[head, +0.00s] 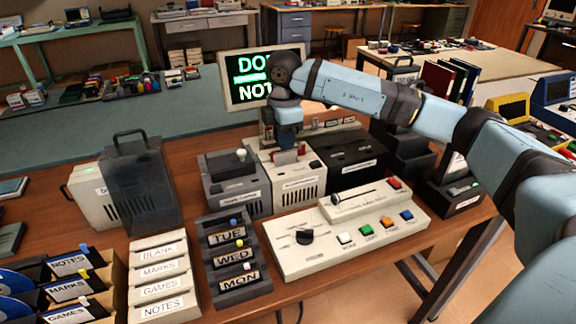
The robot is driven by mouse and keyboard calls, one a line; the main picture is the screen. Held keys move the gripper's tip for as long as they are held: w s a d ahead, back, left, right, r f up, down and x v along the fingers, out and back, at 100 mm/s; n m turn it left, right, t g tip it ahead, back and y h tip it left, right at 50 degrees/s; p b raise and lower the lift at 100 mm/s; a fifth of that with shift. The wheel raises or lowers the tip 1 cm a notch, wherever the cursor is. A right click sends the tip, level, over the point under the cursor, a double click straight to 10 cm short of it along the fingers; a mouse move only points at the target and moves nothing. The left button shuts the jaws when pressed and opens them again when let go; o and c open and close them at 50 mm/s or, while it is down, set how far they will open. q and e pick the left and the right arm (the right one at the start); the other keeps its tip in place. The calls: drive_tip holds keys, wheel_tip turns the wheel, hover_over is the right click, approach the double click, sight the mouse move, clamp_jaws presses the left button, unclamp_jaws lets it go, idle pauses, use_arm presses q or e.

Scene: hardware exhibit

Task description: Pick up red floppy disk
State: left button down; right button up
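A small red piece, which looks like the red floppy disk (285,157), shows at the top of the white drive box (292,183) in the middle of the table. It seems to stand in a slot there, and its upper part is hidden. My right arm reaches in from the right, and its gripper (287,143) points down directly over the red disk. The fingertips are close to the disk or touching it. They are too small and dark to tell whether they are shut on it. My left gripper is not in view.
A grey drive box (235,186) and a black one (345,158) flank the white box. A monitor (243,80) stands close behind my wrist. A button panel (345,240) lies in front, with label racks (238,258) to its left. A dark clear case (140,185) stands at left.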

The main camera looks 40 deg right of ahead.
sight(287, 157)
drive_tip(key=f, duration=0.2)
drive_tip(key=f+b, duration=0.1)
drive_tip(key=f, duration=0.2)
drive_tip(key=shift+s+d+f, duration=0.2)
drive_tip(key=shift+f, duration=0.1)
clamp_jaws()
